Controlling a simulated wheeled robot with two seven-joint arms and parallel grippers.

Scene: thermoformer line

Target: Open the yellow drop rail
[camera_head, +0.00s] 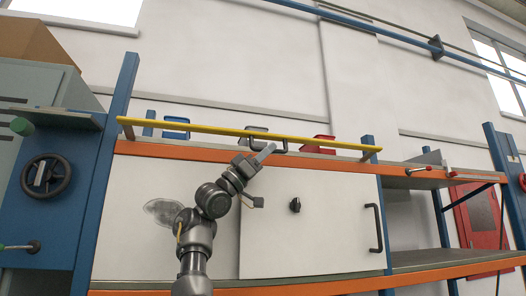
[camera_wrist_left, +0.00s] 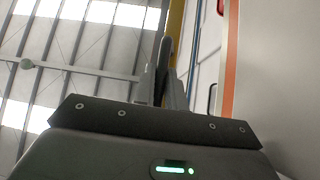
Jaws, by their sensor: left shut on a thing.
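The yellow drop rail (camera_head: 205,129) runs across the front of the shelf, just above the orange beam, tilted slightly down to the right in the head view. It also shows as a yellow strip in the left wrist view (camera_wrist_left: 176,30). A dark loop handle (camera_head: 284,147) is at its middle. My left gripper (camera_head: 264,153) is at this handle, its fingers shut on it. In the left wrist view the fingers (camera_wrist_left: 165,88) close around the dark handle (camera_wrist_left: 166,55), beside the yellow strip. My right gripper is not in view.
Behind the rail are blue (camera_head: 176,124) and red (camera_head: 318,144) bins. Below the orange beam (camera_head: 215,155) is a white panel with a black knob (camera_head: 295,205) and a black door handle (camera_head: 374,228). A blue machine with a handwheel (camera_head: 46,175) stands left.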

